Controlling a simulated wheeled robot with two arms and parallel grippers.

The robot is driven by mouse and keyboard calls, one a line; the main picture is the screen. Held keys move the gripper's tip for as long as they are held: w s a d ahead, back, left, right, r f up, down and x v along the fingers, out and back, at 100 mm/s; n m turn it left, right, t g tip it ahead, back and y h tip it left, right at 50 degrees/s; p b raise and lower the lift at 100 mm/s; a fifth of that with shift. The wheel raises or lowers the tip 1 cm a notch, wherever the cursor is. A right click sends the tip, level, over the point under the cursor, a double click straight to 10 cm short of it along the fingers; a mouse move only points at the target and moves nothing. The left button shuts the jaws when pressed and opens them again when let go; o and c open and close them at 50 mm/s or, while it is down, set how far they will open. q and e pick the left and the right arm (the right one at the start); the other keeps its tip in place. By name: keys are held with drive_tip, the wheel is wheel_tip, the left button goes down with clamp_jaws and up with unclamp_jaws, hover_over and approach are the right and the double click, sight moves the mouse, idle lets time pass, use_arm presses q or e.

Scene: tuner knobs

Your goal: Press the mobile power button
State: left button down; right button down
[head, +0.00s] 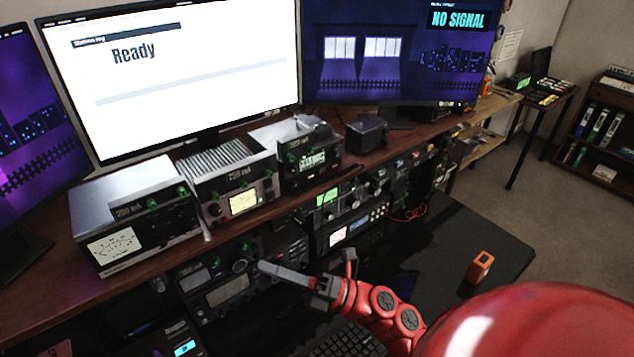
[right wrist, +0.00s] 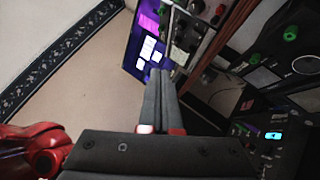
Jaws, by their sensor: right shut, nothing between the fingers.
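My right gripper (head: 262,266) is shut and empty. Its fingertips overlap the right side of a black radio (head: 228,290) with a grey display on the lower shelf; I cannot tell whether they touch it. In the right wrist view the shut fingers (right wrist: 160,75) point toward equipment fronts with knobs. I cannot make out which small control is the mobile power button. A small unit with a lit cyan display (head: 185,347) sits at the lower left, and a cyan display (right wrist: 273,135) also shows in the right wrist view. My left gripper is out of view.
Metered boxes, a silver one (head: 130,215) among them, stand on the wooden shelf (head: 290,200) below a monitor reading "Ready" (head: 180,70) and one reading "NO SIGNAL" (head: 400,50). A keyboard (head: 345,340) lies on the black desk. An orange block (head: 480,267) sits at right with clear desk around it.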

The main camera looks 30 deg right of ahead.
drive_tip(key=w+d+n+t+h, duration=0.1)
drive_tip(key=d+n+t+h, duration=0.2)
drive_tip(key=d+h, duration=1.3)
drive_tip(key=d+n, duration=0.1)
drive_tip(key=d, duration=0.4)
drive_tip(key=shift+w+d+r+h, duration=0.2)
drive_tip(key=shift+w+h, duration=0.15)
drive_tip(key=shift+h, duration=0.05)
drive_tip(key=shift+w, duration=0.15)
drive_tip(key=p, duration=0.6)
approach(310, 178)
drive_tip(key=w, duration=0.6)
drive_tip(key=shift+w+a+f, duration=0.1)
drive_tip(key=shift+w, duration=0.35)
drive_tip(key=shift+f, duration=0.1)
